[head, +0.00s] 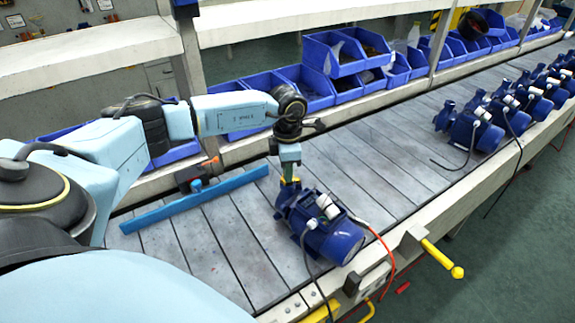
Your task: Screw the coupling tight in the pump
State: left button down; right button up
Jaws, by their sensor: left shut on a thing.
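The nearest blue pump (325,228) stands on the grey slatted line, with a white box on its side and cables hanging from it. My left gripper (290,178) points down over the port at the pump's left end. It is shut on a small yellow, brass-like piece, which I take to be the coupling (290,182). The piece sits at the port. Its lower part is hidden, so I cannot tell how deep it is in the thread. My right gripper is not in view.
A long blue bar (195,200) lies on the line to the left, with a dark and orange tool (197,172) behind it. Several more pumps (478,125) stand at the right. Blue bins (345,52) line the back. A yellow handle (443,258) sticks out at the front edge.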

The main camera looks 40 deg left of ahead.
pick_arm(q)
jog(key=c, duration=1.3)
grip_release()
jog(key=shift+c, duration=0.2)
jog(key=n+p, duration=0.1)
jog(key=n, duration=0.1)
jog(key=shift+r+n, duration=0.1)
jog(key=shift+n, duration=0.7)
